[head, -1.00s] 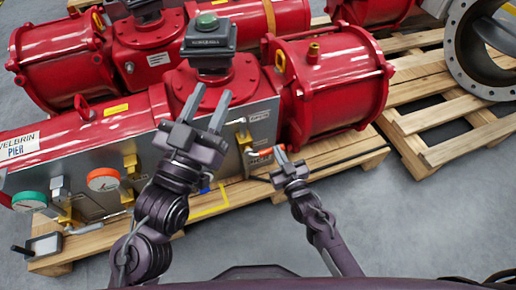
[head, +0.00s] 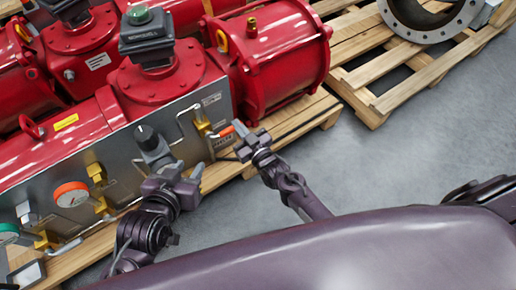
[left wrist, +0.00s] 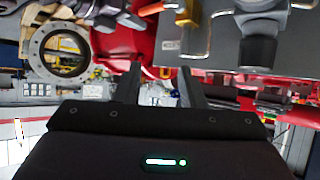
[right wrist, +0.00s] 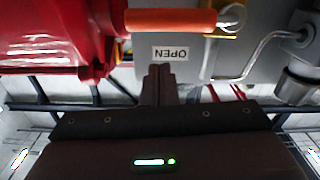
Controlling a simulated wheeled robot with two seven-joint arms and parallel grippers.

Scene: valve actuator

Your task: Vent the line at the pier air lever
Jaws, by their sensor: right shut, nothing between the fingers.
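The air lever, with an orange handle (head: 226,131), is on the grey panel (head: 112,158) beside brass fittings. In the right wrist view the orange handle (right wrist: 170,20) lies crosswise near the top, with an upside-down OPEN label (right wrist: 170,53) below it. My right gripper (head: 243,134) is shut and empty, just right of the handle. Its closed fingertips (right wrist: 160,68) show below the handle over the label; I cannot tell whether they touch. My left gripper (head: 192,172) is open and empty in front of the panel, its fingers (left wrist: 158,85) apart.
A black knob (head: 150,138) stands out from the panel near my left gripper. Gauges (head: 71,194) and thin tubing sit further left. Red actuator bodies (head: 280,45) rise behind the panel. Wooden pallets (head: 405,75) lie at right; the grey floor in front is clear.

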